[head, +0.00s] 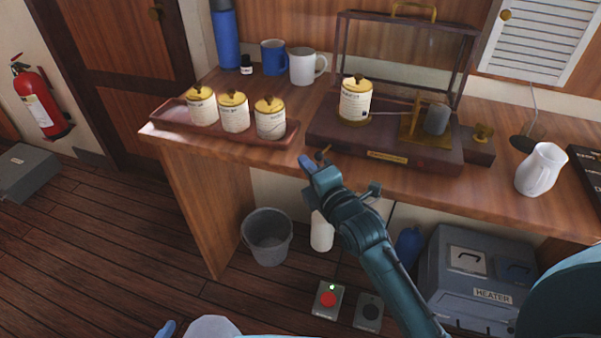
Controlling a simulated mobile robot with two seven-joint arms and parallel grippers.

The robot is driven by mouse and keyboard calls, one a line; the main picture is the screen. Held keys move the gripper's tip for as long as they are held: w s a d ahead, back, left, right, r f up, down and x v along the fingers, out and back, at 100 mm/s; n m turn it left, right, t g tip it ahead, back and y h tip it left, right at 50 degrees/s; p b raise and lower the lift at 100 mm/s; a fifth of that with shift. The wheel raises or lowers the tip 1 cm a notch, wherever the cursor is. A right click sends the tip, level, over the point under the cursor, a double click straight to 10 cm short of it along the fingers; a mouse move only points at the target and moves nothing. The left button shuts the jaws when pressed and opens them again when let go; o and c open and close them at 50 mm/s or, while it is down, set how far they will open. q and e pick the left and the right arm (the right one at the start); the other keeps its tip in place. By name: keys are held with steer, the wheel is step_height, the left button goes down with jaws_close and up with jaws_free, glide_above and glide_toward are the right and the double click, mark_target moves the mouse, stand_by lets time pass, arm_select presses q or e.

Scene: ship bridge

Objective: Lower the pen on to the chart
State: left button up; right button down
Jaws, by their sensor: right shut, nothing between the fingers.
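The recording instrument has a dark wooden base (385,150) on the desk, with its glass cover (400,50) tipped open behind it. A brass-topped drum wrapped in a white chart (355,103) stands upright at its left. A thin pen arm (385,114) runs from the brass frame (415,125) to the drum's right side; I cannot tell whether its tip touches the paper. A small lever (323,156) sticks out at the base's front left corner. My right gripper (309,163) is shut and empty, close by that lever; contact is unclear. Part of my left gripper (166,328) shows at the bottom edge.
A tray (286,140) with three similar drums is left of the instrument. Mugs (302,66) and a blue flask (226,35) stand behind. A white jug (541,168) stands right. A bin (267,237) and heater (475,275) are below the desk.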

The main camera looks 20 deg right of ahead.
arm_select(q)
steer(key=shift+f, duration=0.1)
arm_select(e)
steer(key=shift+d+r, duration=0.1)
steer(key=shift+d, duration=0.4)
steer(key=shift+s, duration=0.1)
arm_select(q)
steer(key=shift+r, duration=0.25)
arm_select(e)
steer(key=shift+s+d+n+y, duration=0.2)
steer(key=shift+n+y, duration=0.1)
steer(key=shift+y, duration=0.1)
arm_select(q)
steer(key=shift+r+p, duration=0.25)
steer(key=shift+p, duration=0.3)
arm_select(e)
steer(key=shift+s+d+n+y, duration=0.25)
steer(key=shift+n+y, duration=0.15)
steer(key=shift+y, duration=0.2)
